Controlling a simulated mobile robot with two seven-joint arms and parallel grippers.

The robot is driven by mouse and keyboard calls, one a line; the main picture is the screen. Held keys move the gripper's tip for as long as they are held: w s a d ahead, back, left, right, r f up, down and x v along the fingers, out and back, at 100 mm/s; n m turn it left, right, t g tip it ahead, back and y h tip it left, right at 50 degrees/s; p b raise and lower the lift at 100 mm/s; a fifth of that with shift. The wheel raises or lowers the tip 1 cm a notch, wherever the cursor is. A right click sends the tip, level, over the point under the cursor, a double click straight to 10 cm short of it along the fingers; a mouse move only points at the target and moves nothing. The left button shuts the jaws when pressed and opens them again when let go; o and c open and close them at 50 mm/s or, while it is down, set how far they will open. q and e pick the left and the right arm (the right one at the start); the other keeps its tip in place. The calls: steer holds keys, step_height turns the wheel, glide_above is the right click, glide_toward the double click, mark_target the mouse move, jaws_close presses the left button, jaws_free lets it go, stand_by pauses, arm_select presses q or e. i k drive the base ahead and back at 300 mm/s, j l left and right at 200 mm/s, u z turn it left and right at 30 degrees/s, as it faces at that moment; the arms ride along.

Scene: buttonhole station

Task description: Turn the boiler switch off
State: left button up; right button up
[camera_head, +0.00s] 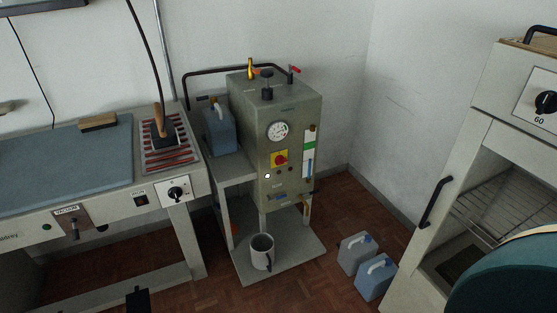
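The boiler (252,116) is a grey-green upright box on a low stand in the middle of the head view. On its front, below a round white gauge (277,130), is a red rotary switch (280,159) on a yellow plate. The switch is small in the picture and I cannot read its position. Nothing covers it or touches it. Neither of my grippers can be made out in this view.
An ironing table (70,160) with an iron (161,130) stands left. A blue jug (218,130) and a mug (262,252) are by the boiler. Two jugs (356,253) (376,279) stand on the floor before it. An open-fronted cabinet (480,130) is right.

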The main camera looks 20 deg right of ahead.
mark_target(280, 159)
steer(key=l+z, duration=0.1)
steer(key=z, duration=1.35)
steer(key=i+j, duration=0.1)
steer(key=i, duration=0.35)
steer(key=i+j+z, duration=0.15)
steer(key=i, duration=0.25)
steer(key=i+j, duration=0.15)
steer(key=i, duration=0.3)
steer(key=z, duration=0.05)
